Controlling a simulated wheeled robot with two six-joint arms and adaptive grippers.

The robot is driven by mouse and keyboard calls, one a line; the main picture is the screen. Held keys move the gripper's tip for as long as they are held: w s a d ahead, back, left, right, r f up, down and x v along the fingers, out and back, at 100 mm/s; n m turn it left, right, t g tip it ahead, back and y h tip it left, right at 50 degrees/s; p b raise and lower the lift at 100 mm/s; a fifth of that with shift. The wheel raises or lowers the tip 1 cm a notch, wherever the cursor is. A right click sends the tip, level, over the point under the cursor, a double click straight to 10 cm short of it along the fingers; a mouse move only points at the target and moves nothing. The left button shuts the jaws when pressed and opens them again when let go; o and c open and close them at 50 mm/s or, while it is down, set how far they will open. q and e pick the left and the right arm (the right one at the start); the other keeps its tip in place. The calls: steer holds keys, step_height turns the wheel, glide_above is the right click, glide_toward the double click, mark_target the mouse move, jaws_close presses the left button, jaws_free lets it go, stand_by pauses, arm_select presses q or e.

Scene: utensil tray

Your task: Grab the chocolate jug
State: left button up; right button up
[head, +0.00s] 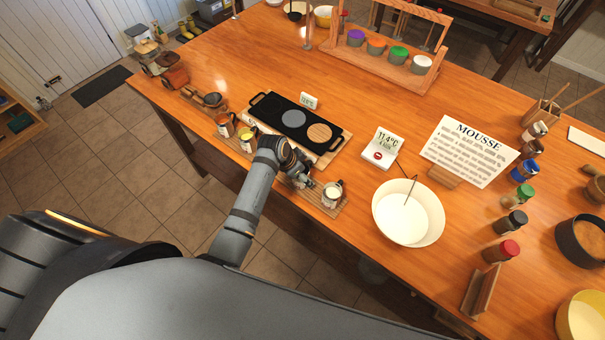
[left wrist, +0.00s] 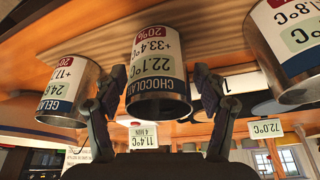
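The chocolate jug (left wrist: 158,75) is a metal cylinder with a white and dark-blue label. In the left wrist view it appears upside down, between the two fingers of my left gripper (left wrist: 158,92). The fingers are apart, one on each side, close to its walls; I see no clear grip. In the head view my left gripper (head: 299,172) is low at the table's front edge, and the arm and gripper hide most or all of this jug. My right gripper is out of view.
A gelatin jug (left wrist: 68,92) and another labelled jug (left wrist: 288,50) flank it closely. In the head view, a pale-filled jug (head: 332,192) is right of the gripper and a yellow jug (head: 247,138) left. A black hot plate (head: 270,104) and white bowl (head: 434,222) are nearby.

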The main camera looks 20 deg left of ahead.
arm_select(q)
steer(key=shift+s, duration=0.15)
steer(key=c, duration=1.1)
steer(key=shift+r, duration=0.15)
steer(key=shift+r+b, duration=0.25)
steer(key=shift+b, duration=0.1)
steer(key=v, duration=0.1)
steer(key=b+v, duration=0.1)
steer(key=v, duration=0.1)
steer(key=shift+d+r+b, duration=0.1)
steer(key=shift+d+b, duration=0.15)
steer(key=shift+b, duration=0.05)
steer(key=s+a+r+b, duration=0.1)
steer(key=s+r, duration=0.2)
steer(key=s, duration=0.1)
steer(key=s+a+r+b, duration=0.1)
steer(key=s+r, duration=0.2)
steer(key=s, duration=0.1)
steer(key=s+a+r+b, duration=0.1)
steer(key=s+r, duration=0.2)
steer(key=s, duration=0.1)
steer(key=shift+s+b, duration=0.25)
steer(key=shift+b, duration=0.05)
